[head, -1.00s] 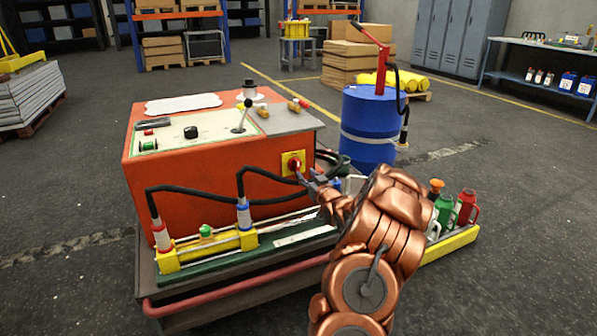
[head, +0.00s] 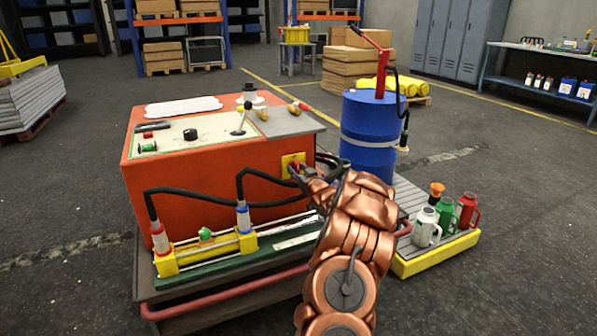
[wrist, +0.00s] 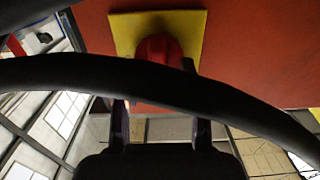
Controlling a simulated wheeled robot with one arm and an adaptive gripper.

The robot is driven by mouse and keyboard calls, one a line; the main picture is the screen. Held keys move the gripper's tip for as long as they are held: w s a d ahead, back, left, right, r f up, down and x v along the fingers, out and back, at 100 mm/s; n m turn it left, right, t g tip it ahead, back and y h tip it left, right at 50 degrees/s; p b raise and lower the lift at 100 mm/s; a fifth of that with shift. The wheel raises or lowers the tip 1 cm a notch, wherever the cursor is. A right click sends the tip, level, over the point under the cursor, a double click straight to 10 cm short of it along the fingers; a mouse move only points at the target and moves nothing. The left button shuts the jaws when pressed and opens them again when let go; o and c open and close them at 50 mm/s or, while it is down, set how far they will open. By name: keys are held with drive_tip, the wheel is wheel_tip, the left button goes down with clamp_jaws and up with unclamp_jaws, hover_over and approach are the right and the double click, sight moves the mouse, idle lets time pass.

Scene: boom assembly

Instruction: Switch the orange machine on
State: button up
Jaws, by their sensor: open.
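The orange machine (head: 200,183) stands on a low cart left of centre. Its red rotary switch (wrist: 158,52) sits on a yellow plate (wrist: 198,25) near the right edge of the machine's front; the plate also shows in the head view (head: 287,160). My gripper (head: 297,172) is right at the switch and partly covers it. In the wrist view the two fingers (wrist: 160,125) are apart with nothing seen between them, and the red knob lies just beyond them. A black hose (wrist: 160,80) crosses in front of the fingers and hides part of them. Contact with the knob cannot be told.
Black hoses (head: 190,190) loop along the machine's front to a yellow-ended cylinder (head: 205,250). A blue drum (head: 368,140) with a red pump stands behind my arm. Several jugs (head: 447,212) stand in a yellow-edged tray (head: 440,252) at right.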

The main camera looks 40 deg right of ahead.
clamp_jaws()
